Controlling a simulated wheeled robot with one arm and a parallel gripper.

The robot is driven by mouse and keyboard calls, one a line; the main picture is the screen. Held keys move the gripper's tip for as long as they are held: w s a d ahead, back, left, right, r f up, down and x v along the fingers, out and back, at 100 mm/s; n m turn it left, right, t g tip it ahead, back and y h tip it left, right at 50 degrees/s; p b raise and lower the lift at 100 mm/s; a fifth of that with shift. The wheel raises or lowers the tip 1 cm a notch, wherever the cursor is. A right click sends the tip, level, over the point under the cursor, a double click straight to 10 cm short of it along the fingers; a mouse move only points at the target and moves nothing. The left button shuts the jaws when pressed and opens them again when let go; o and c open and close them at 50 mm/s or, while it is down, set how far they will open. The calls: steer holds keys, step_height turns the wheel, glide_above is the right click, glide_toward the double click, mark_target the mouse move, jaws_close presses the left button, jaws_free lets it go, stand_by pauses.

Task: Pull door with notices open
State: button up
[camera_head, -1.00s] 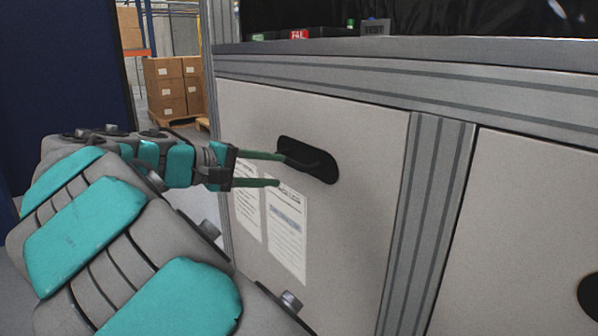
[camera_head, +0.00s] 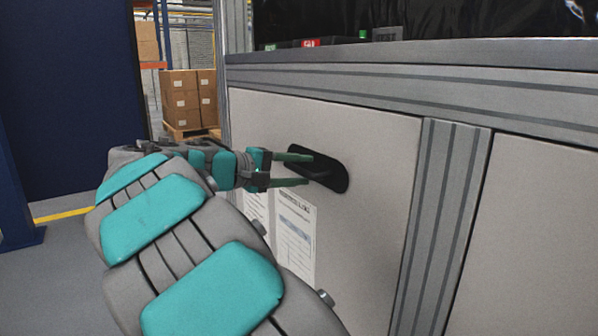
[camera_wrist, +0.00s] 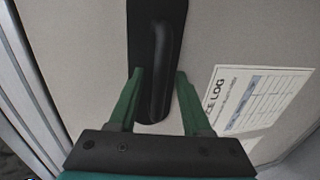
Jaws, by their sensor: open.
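The door with notices (camera_head: 375,150) is a light grey panel in an aluminium frame, and it looks closed. Two white notices hang low on it; the larger one (camera_head: 296,235) also shows in the wrist view (camera_wrist: 255,98). In the wrist view the fingertips (camera_wrist: 160,75) lie on either side of the handle's raised bar (camera_wrist: 160,70). I cannot tell whether they touch it.
A frame post (camera_head: 440,220) separates this door from another grey panel (camera_head: 540,220) on the right. A metal ledge (camera_head: 400,85) runs above. Stacked cardboard boxes (camera_head: 188,100) and a dark blue panel (camera_head: 70,100) stand behind on the left. Floor (camera_head: 65,270) is free at left.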

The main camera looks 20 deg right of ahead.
jaws_close()
stand_by(0.3)
stand_by(1.1)
